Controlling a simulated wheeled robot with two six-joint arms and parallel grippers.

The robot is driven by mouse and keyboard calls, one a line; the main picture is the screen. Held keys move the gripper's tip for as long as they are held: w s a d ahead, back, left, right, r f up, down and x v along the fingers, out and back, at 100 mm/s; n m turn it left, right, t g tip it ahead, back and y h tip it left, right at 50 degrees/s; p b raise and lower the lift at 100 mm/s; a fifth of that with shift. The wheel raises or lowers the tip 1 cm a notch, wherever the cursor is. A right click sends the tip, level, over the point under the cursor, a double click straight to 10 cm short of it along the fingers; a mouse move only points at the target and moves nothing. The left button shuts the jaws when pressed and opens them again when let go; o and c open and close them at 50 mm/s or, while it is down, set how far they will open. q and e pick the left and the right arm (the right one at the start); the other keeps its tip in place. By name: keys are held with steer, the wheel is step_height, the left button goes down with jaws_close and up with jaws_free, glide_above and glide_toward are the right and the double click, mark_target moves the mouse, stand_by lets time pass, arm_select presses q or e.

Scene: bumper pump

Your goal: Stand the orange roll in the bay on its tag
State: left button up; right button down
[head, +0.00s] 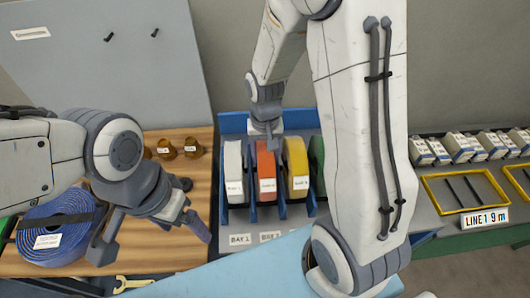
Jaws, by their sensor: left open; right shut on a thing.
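The orange roll (267,174) stands upright in a slot of the blue rack (230,124), between a white roll (234,173) and a yellow roll (298,167). It has a small white label, too small to read surely. My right gripper (268,137) is at its top edge, shut on it. The fingertips are partly hidden. Front tags on the rack include BAY 1 (240,239) below the white roll and another tag (271,236) below the orange roll. My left gripper (152,240) is open and empty, right of a coiled blue roll (48,234).
A green roll (317,160) is mostly hidden behind my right arm. A yellow-rimmed tray (463,207) and several grey boxes (458,147) are at right.

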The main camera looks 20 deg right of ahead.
steer(key=shift+w, duration=0.1)
steer(key=shift+c, duration=1.2)
jaws_free()
steer(key=shift+f, duration=0.15)
step_height(320, 180, up, 12)
steer(key=shift+b, duration=0.75)
steer(key=s+a+n, duration=0.5)
steer(key=s+a, duration=0.1)
steer(key=s, duration=0.3)
steer(key=s+a+f+n+y, duration=0.1)
steer(key=s+a+n, duration=0.4)
steer(key=s, duration=0.4)
steer(key=shift+s+a+n, duration=0.15)
steer(key=shift+a+n, duration=0.15)
steer(key=shift+a, duration=0.45)
